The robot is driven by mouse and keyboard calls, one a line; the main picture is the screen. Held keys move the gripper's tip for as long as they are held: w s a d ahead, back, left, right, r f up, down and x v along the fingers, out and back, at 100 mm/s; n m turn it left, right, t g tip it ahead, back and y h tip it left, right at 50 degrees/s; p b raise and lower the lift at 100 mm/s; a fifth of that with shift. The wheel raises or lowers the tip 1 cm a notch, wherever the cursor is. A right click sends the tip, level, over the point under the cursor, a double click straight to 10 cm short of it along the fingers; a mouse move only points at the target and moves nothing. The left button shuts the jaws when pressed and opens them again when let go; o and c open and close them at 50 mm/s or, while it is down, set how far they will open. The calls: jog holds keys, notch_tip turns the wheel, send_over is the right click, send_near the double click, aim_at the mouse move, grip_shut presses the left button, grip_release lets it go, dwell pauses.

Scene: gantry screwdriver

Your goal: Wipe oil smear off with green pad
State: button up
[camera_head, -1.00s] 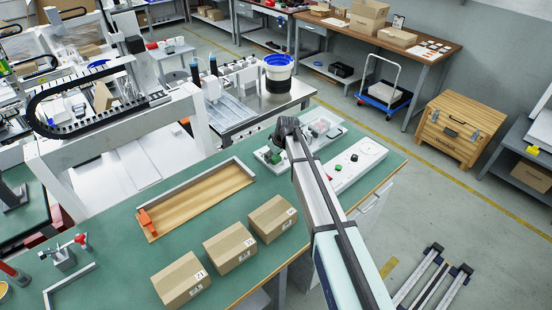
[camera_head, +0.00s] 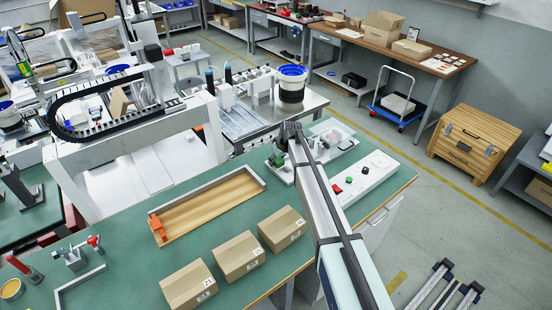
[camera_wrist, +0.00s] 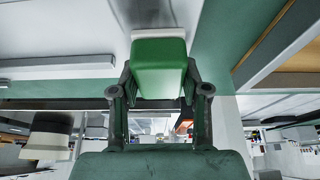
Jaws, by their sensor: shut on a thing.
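My gripper (camera_wrist: 160,100) is shut on the green pad (camera_wrist: 159,68), which sits between its two fingers in the wrist view. A white surface touches or lies just behind the pad's far end; I cannot tell which. In the head view my gripper is at the far end of my arm, over the white fixture (camera_head: 343,145) at the back of the green bench. My arm hides part of that fixture. I cannot make out an oil smear in either view.
The green bench (camera_head: 130,270) also holds a wooden tray (camera_head: 205,208) with a metal rim and several cardboard boxes (camera_head: 238,257). A white panel (camera_head: 378,168) with red and green buttons lies right of my arm. Bare green bench lies between tray and boxes.

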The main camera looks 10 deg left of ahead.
aim_at(287, 175)
jog(key=shift+s+d+p, duration=0.35)
jog(key=shift+s+d, duration=2.85)
jog(key=shift+s, duration=0.2)
jog(key=shift+w+a, duration=0.85)
jog(key=shift+w, duration=0.2)
jog(key=shift+w+a+b, duration=0.5)
jog(key=shift+w+a, duration=2.5)
jog(key=shift+s+d+b, duration=0.75)
jog(key=shift+s+d, duration=3)
jog(key=shift+s, duration=0.2)
notch_tip(287, 175, up, 8)
jog(key=p, duration=0.3)
jog(key=shift+d+r, duration=0.1)
jog(key=shift+d, duration=0.05)
